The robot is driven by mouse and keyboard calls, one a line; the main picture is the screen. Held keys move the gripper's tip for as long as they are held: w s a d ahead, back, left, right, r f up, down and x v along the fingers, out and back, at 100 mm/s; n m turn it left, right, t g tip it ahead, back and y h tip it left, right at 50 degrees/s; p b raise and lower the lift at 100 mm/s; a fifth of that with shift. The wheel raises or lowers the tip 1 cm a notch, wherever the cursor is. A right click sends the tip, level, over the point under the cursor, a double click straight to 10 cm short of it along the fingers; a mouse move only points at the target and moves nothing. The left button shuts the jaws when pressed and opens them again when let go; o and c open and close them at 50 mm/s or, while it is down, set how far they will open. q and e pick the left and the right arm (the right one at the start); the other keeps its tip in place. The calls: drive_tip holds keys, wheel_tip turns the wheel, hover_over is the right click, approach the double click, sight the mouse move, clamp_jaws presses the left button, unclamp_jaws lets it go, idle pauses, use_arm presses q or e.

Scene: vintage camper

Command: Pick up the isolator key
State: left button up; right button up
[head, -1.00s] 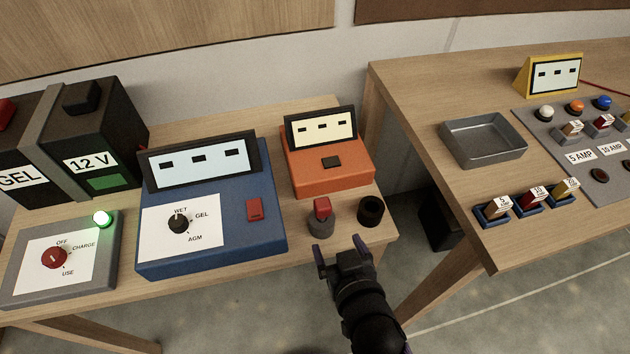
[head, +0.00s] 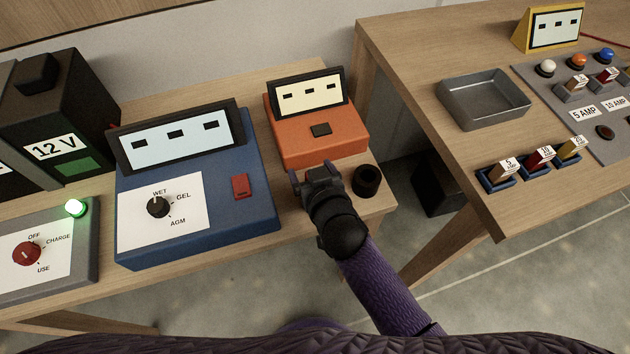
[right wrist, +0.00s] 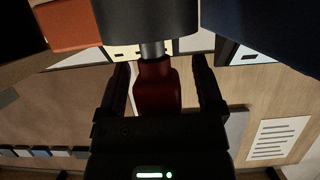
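The isolator key is red and stands in the right wrist view (right wrist: 155,88) between my right gripper's fingers, its metal stem running to a dark round base (right wrist: 150,18). My right gripper (right wrist: 163,88) is open around the key; a gap shows on the right side, and the left finger is very close to it. In the head view my right gripper (head: 320,176) is over the key's spot on the left table and mostly hides the key and its base. My left gripper is not in view.
A black round cup (head: 367,181) stands just right of my gripper. An orange meter box (head: 315,135) is behind it, and a blue charger (head: 190,200) is to the left. A gap separates this table from the right table, which holds a grey tray (head: 483,98).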

clamp_jaws()
